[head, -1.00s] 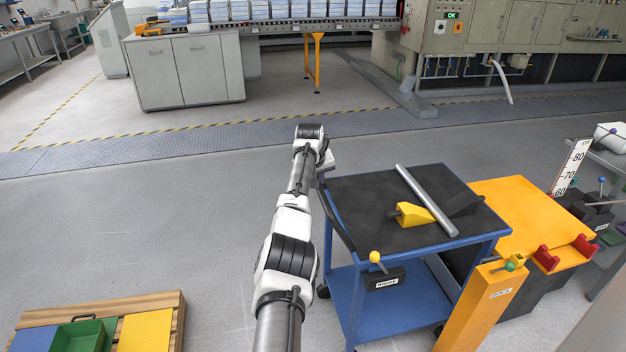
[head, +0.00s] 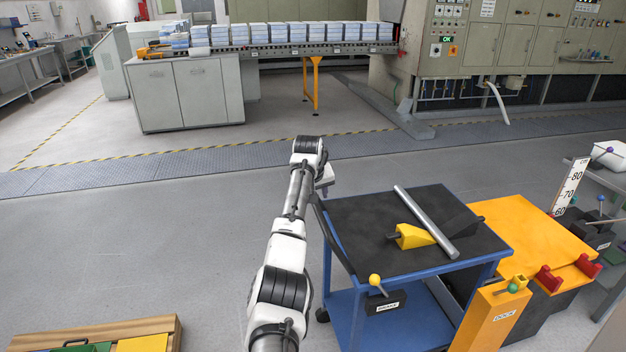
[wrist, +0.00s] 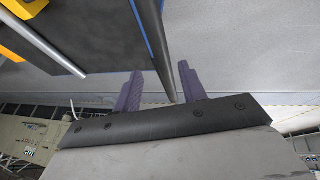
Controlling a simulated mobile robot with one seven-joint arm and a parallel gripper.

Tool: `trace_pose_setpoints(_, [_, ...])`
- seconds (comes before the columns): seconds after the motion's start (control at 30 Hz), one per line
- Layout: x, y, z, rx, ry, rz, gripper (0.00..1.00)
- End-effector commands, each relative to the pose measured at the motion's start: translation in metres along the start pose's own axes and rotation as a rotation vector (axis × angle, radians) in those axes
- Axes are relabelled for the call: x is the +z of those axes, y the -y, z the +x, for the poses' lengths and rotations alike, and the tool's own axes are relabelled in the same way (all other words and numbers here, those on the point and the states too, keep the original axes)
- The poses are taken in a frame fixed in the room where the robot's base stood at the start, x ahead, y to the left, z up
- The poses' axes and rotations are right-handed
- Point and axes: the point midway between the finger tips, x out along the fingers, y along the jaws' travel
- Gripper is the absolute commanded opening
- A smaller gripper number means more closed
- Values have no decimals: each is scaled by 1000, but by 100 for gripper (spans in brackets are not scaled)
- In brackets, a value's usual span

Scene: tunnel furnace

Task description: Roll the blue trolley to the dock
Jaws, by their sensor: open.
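The blue trolley (head: 372,318) has a dark top (head: 365,215) and a black handle bar (head: 332,236) along its left side. A yellow wedge block (head: 412,236) and a grey metal rod (head: 425,220) lie on top. A yellow-knobbed brake lever (head: 375,281) is on its near side. The orange dock (head: 490,322) with a green knob stands at its right. My gripper (head: 324,188) is at the far end of the handle, partly hidden by my arm. In the wrist view, its purple fingers (wrist: 161,68) are apart, with the handle (wrist: 150,35) showing between them; contact is unclear.
An orange table (head: 520,232) with red brackets adjoins the trolley's right side. A wooden crate (head: 165,325) lies at the lower left. A grey cabinet (head: 190,95) and a conveyor (head: 300,48) stand at the back. The floor left of the trolley is clear.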

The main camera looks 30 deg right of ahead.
Motion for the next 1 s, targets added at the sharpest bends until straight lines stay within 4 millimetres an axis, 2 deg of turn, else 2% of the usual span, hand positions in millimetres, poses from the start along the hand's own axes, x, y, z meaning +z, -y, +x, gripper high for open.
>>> trace_pose_setpoints(0.23, [0,-1,-57,4,-7,2,41])
trace_pose_setpoints(0.43, [0,-1,-91,2,-5,1,41])
trace_pose_setpoints(0.63, [0,-1,-104,2,-3,0,41])
trace_pose_setpoints(1.0, [0,-1,-105,2,-3,1,41])
